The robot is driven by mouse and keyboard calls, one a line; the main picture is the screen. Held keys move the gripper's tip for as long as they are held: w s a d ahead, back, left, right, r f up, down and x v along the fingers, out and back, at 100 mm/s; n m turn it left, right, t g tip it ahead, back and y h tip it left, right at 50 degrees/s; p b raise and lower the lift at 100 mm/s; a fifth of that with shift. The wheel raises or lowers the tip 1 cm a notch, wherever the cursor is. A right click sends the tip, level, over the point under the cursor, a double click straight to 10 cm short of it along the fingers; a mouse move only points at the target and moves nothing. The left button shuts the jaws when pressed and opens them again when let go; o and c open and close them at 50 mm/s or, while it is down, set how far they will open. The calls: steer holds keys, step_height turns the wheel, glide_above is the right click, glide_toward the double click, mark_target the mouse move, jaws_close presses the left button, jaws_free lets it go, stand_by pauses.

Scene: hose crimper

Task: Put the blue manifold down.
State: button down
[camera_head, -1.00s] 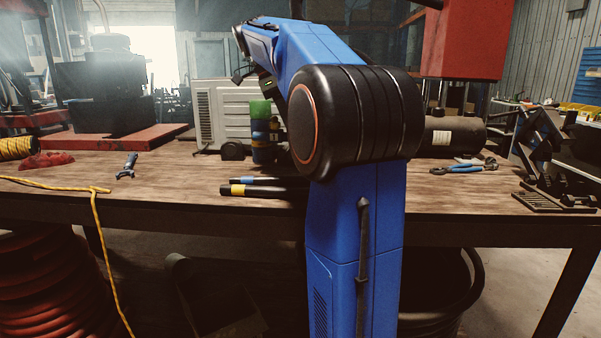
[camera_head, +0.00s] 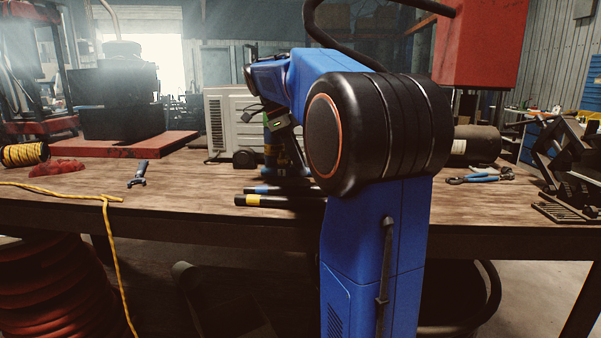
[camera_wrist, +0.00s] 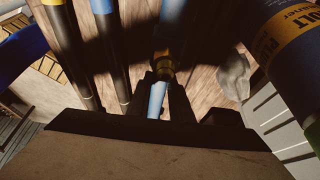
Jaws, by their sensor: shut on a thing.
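The blue manifold (camera_wrist: 157,100) is between the two fingers of my gripper (camera_wrist: 166,92) in the wrist view. It is a slim blue piece with a brass-coloured fitting, and more blue shows beyond the fitting. My gripper is shut on it, over the wooden workbench (camera_head: 185,180). I cannot tell whether the manifold touches the bench top. In the head view my arm hides most of the gripper, and I cannot make out the manifold clearly there.
Two black hoses with a yellow band (camera_head: 253,200) and a blue band (camera_head: 262,190) lie beside the gripper. A blue can (camera_wrist: 295,35) stands close on its right in the wrist view. A grey ribbed case (camera_head: 232,120) stands behind. The bench's left-middle is fairly clear.

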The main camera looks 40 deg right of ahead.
steer(key=shift+f, duration=1.05)
steer(key=c, duration=1.6)
jaws_free()
steer(key=shift+f, duration=0.1)
steer(key=v, duration=1.2)
steer(key=shift+s, duration=0.1)
